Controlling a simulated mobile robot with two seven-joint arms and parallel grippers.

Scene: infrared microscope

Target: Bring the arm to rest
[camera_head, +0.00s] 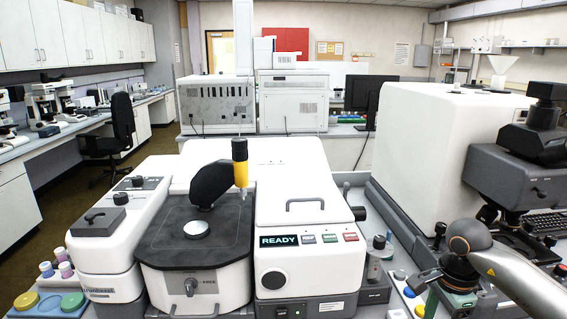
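The white spectrometer (285,165) fills the middle foreground, its small display (280,240) reading READY. A black swing arm (212,184) with a yellow-and-black pressure knob (240,165) reaches over the dark sample plate (165,235). A round metal disc (196,229) lies on that plate, apart from the knob's tip. My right arm comes in from the lower right, with a round grey joint. Its dark gripper (425,280) is low at the right, away from the swing arm; its fingers are too small and dark to read. My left gripper is out of view.
A microscope (540,150) and a large white housing (435,130) stand at the right. A control box (455,298) sits close to my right gripper. Colored round caps and small vials (65,269) are at the lower left.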

